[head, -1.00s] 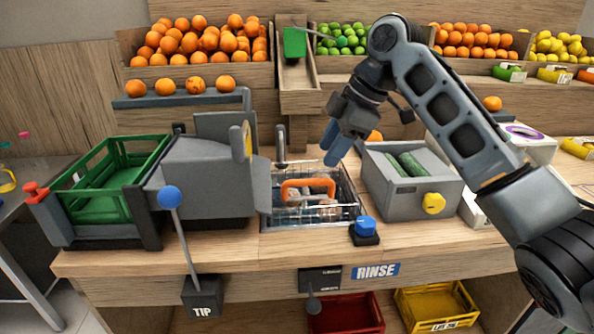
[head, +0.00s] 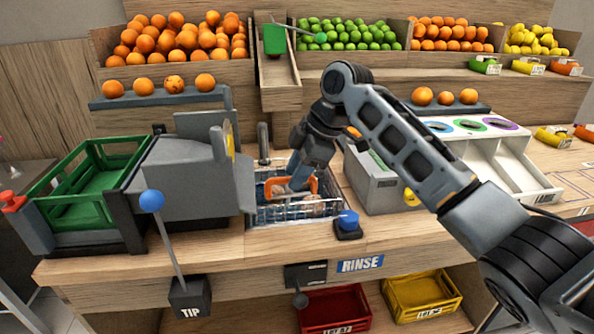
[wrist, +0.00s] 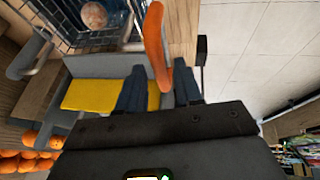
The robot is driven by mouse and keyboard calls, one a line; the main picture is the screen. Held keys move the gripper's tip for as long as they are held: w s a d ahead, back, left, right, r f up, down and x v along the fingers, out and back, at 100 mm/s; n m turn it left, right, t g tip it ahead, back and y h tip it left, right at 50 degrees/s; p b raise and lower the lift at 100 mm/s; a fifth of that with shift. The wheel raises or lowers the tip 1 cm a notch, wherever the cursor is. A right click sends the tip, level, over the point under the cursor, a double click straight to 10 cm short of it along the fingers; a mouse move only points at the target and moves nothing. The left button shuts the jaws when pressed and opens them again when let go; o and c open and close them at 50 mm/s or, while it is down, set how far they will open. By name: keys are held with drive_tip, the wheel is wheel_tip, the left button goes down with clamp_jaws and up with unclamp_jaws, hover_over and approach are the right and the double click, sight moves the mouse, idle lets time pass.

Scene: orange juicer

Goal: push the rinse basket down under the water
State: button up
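The wire rinse basket (head: 325,208) sits in the sink opening in the counter, its upright orange handle (head: 311,184) spanning its top. Pale round fruit shows inside. In the wrist view, part of the basket and fruit (wrist: 107,13) appears at the top left. My gripper (head: 297,184) points down at the handle, above the basket. In the wrist view, my gripper's two fingers (wrist: 160,90) are spread apart. The orange handle (wrist: 156,45) lies between them, with a gap beside the left finger. I cannot tell how deep the basket sits in the water.
A blue knob (head: 348,220) stands right of the sink, above the RINSE label (head: 360,264). A grey juicer body (head: 190,180) and green crate (head: 95,195) stand left. A faucet (head: 263,145) rises behind the basket. A grey box (head: 375,185) stands right.

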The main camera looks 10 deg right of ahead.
clamp_jaws()
idle(0.3)
wheel_tip(320, 180, down, 11)
drive_tip(key=b, duration=0.4)
drive_tip(key=shift+s+r, duration=0.1)
drive_tip(key=shift+s, duration=0.05)
drive_tip(key=shift+c, duration=0.9)
unclamp_jaws()
drive_tip(key=o, duration=0.3)
drive_tip(key=shift+r, duration=0.1)
drive_tip(key=shift+o, duration=0.2)
drive_tip(key=shift+r, duration=0.1)
